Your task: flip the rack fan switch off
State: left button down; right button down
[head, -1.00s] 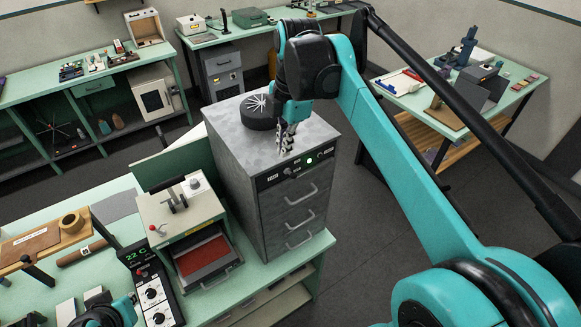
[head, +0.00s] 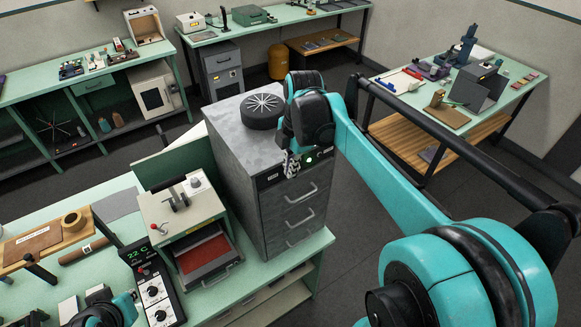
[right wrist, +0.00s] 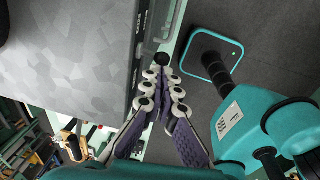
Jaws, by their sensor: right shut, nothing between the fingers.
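The grey metal rack (head: 236,150) stands on the green bench with a round black fan (head: 262,110) on top. Its dark control strip (head: 270,178) runs along the upper front edge, with a lit green lamp (head: 307,159). My right gripper (head: 291,168) is shut and empty in front of the strip's middle, hiding part of it. In the right wrist view its fingertips (right wrist: 163,80) are together just below a round black knob (right wrist: 162,59); I cannot tell if they touch. The fan switch itself cannot be made out. My left gripper (head: 102,312) is at the bottom left, its fingers unclear.
A box with a lever and an open red-lined drawer (head: 203,252) stands left of the rack. A controller reading 22 C (head: 150,285) is beside it. The rack's drawer handles (head: 302,195) stick out below the strip.

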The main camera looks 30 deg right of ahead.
jog(key=shift+s+f+t+b, duration=0.3)
jog(key=shift+s+f+t, duration=0.15)
jog(key=shift+t, duration=0.55)
jog(key=t, duration=0.1)
jog(key=s+f+t+b, duration=0.1)
jog(key=t, duration=0.2)
jog(key=shift+s+d+f+t+y+b, duration=0.1)
jog(key=shift+s+f+t+y+b, duration=0.05)
jog(key=shift+f+t+y+b, duration=0.2)
dwell(0.3)
jog(key=shift+r+p, duration=0.75)
jog(key=shift+p, duration=0.05)
